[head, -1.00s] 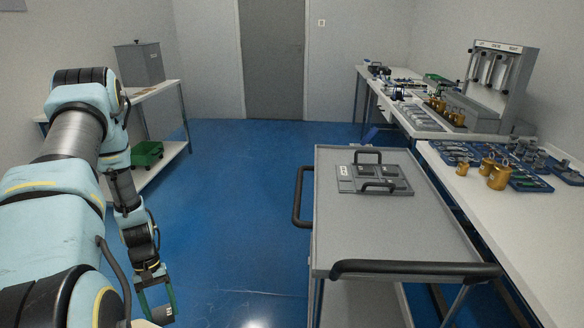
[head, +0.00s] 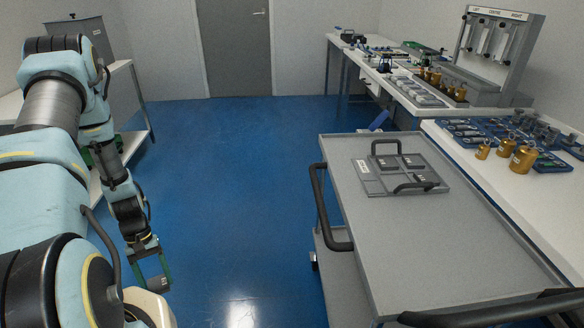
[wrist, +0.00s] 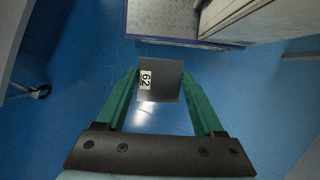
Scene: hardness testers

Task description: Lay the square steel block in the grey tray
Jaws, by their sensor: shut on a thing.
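My gripper (head: 152,268) hangs low at the left over the blue floor, well apart from the trolley. It is shut on the square steel block (head: 158,283). In the wrist view the block (wrist: 161,80) is dark grey with a white label reading 62, between the green fingers (wrist: 160,95). A grey tray (head: 371,186) with two black handles lies on the trolley at the right. It holds several dark square pieces in its sections and has a white label at its left. The handles hide part of it.
The grey trolley (head: 380,240) has black push handles at its left and front. A bench (head: 470,160) along the right wall carries brass weights (head: 524,158) and blue trays. A shelf (head: 135,100) stands at the left behind my arm. The floor between is clear.

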